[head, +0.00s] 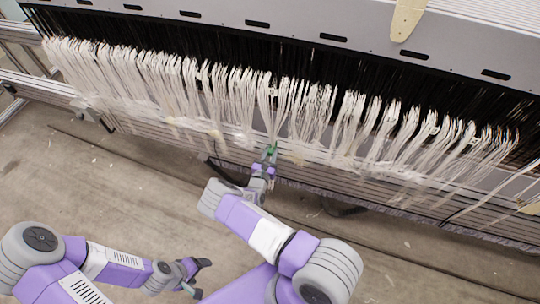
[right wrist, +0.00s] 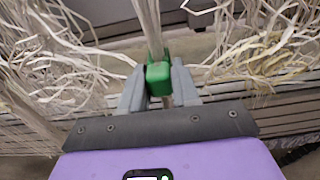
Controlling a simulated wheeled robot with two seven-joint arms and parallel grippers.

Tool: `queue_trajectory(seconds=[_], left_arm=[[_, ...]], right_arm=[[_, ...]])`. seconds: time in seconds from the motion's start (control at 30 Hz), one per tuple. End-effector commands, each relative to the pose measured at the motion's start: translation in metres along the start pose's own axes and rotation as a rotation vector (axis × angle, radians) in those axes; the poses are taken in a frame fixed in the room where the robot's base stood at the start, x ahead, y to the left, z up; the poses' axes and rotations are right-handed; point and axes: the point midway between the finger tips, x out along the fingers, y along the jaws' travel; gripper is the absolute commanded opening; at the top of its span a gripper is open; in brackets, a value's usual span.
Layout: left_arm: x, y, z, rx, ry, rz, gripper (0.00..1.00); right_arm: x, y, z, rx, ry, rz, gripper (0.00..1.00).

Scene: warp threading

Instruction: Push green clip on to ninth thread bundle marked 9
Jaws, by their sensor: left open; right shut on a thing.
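The green clip (right wrist: 158,79) is between the fingers of my right gripper (right wrist: 160,88), which is shut on it. In the head view the clip (head: 271,150) is a small green spot at the lower end of a white thread bundle (head: 268,105). In the right wrist view a thread bundle (right wrist: 148,25) runs down to the clip. I cannot tell whether the clip is fully around it. The number on this bundle is too small to read. My left gripper (head: 203,278) is open and empty, low over the floor, away from the threads.
A long row of white thread bundles (head: 150,75) hangs along the loom, with a metal beam (head: 400,185) below. Loose thread ends (right wrist: 265,55) spread on both sides of my right gripper. The concrete floor (head: 100,185) in front is mostly clear.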

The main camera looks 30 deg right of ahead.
Motion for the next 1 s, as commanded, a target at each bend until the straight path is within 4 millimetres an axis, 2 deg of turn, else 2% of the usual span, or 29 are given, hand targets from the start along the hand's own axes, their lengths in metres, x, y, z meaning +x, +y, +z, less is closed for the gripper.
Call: queue_trajectory(seconds=[0.3,1.0], left_arm=[[0.0034,-0.0013,-0.0001,0.000,0.000,0.000,0.75],[0.0034,-0.0013,-0.0002,0.000,0.000,0.000,0.75]], right_arm=[[0.0079,-0.0004,-0.0003,0.000,0.000,-0.001,0.11],[0.0097,-0.0005,-0.0001,0.000,0.000,-0.001,0.11]])
